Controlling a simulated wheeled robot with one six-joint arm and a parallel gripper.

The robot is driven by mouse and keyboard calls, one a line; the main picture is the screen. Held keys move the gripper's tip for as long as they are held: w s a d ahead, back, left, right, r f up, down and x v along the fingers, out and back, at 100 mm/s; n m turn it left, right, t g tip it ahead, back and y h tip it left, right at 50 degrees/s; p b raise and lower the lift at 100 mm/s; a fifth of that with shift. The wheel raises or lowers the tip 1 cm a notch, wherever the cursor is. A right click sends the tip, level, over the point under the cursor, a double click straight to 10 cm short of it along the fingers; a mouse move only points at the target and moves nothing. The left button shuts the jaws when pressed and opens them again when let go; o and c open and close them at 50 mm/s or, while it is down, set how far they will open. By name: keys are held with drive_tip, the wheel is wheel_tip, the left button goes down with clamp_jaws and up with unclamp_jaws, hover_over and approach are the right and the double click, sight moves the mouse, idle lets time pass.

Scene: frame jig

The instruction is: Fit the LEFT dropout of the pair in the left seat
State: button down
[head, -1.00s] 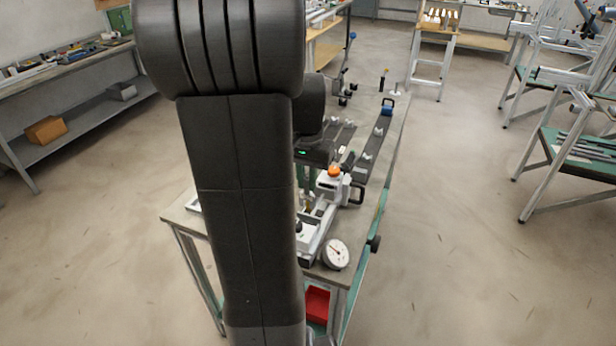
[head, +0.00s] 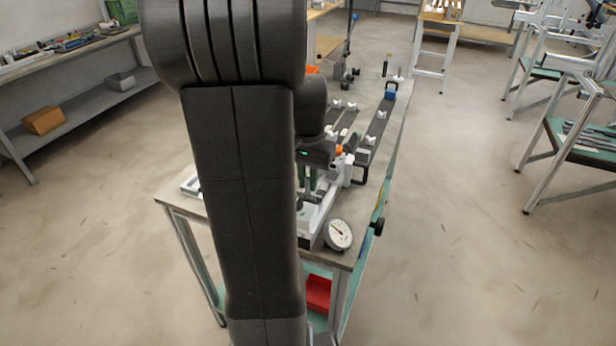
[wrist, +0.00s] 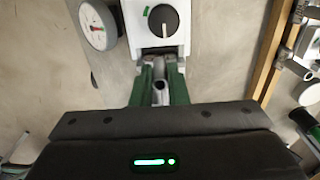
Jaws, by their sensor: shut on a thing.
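My gripper (wrist: 160,88) shows its two green fingers in the wrist view, shut on a small grey metal piece (wrist: 160,84), which looks like the dropout. Most of that piece is hidden between the fingers. Just beyond the fingertips is a white fixture block with a black knob (wrist: 163,20). In the head view my gripper (head: 308,178) hangs over the white jig (head: 312,217) on the bench, partly hidden by my arm. I cannot make out the left seat or tell whether the held piece touches the jig.
A round dial gauge (head: 338,234) stands at the bench's near right corner, and shows in the wrist view (wrist: 97,25). An orange knob (head: 339,150) tops the jig's far end. Dark rails with white blocks (head: 370,141) lie beyond. A red bin (head: 318,293) sits below.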

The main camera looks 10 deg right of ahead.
drive_tip(key=c, duration=1.3)
unclamp_jaws()
drive_tip(key=shift+c, duration=0.2)
wheel_tip(320, 180, up, 14)
drive_tip(key=shift+f, duration=0.2)
